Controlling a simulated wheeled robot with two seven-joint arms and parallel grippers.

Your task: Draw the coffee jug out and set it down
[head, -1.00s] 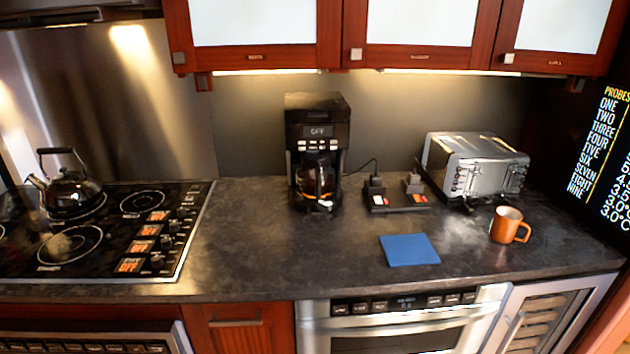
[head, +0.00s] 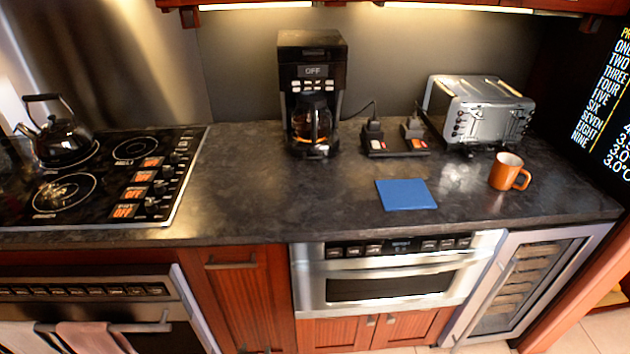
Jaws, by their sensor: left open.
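The coffee jug (head: 312,124) is a glass jug with a dark handle at its front. It sits inside the black coffee maker (head: 311,58), whose display reads OFF, on the dark counter. A blue square mat (head: 406,194) lies flat and bare on the counter, to the right of the jug and closer to me. Only the tips of my left gripper (head: 254,350) show, at the bottom edge, in front of the lower cabinet. They are open and apart, well below and away from the jug. My right gripper is not in view.
An orange mug (head: 507,171) stands right of the mat, and a steel toaster (head: 485,110) behind it. A small black tray (head: 393,146) with plugs is beside the coffee maker. The cooktop (head: 100,185) with a kettle (head: 65,138) is at left. The counter's left-middle is clear.

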